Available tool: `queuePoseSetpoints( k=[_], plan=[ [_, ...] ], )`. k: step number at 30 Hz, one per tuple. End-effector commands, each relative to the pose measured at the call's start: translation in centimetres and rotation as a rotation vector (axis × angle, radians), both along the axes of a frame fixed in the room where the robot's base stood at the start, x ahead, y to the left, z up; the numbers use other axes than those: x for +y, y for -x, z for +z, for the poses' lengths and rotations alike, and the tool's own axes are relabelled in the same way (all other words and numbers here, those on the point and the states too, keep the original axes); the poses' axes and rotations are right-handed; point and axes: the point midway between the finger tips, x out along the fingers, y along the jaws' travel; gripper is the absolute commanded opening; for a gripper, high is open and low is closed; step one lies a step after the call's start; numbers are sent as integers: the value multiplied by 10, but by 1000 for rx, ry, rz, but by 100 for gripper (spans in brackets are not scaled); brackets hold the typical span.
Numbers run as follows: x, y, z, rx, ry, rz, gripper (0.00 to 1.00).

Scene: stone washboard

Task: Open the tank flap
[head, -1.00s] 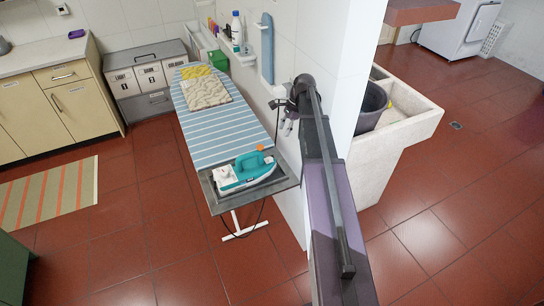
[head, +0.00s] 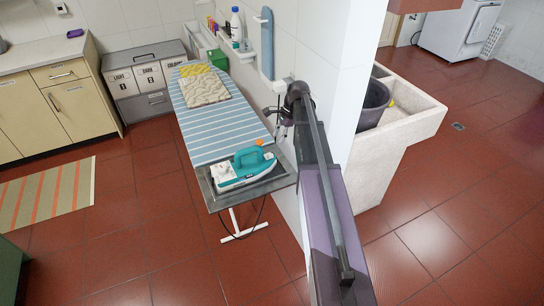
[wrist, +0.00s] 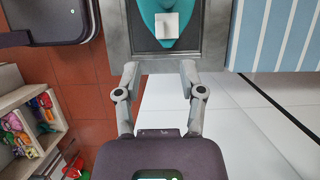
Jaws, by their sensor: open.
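A teal and white iron (head: 240,172) lies on the dark rest at the near end of the ironing board. A small orange part (head: 259,143) shows at its far upper side; I cannot tell whether it is the tank flap. In the wrist view the teal body of the iron (wrist: 148,22) carries a small white square (wrist: 167,26) of unclear function. My gripper (wrist: 160,70) is open and empty, its fingertips just below the iron in the picture, over the grey frame's edge. In the head view my gripper (head: 279,130) is beside the board, right of the iron.
The striped ironing board (head: 215,130) holds folded cloths (head: 203,88). A tiled wall (head: 310,45) stands close to my arm on the right. A stone washboard sink (head: 385,150) holds a dark tub (head: 373,105). Red floor is free left of the board.

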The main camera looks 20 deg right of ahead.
Motion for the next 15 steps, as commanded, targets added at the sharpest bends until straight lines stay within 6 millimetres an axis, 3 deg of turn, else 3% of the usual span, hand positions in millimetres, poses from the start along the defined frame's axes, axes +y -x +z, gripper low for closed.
queuePoseSetpoints(
  k=[15],
  plan=[
    [16,1,-43,0,0,1,51]
  ],
)
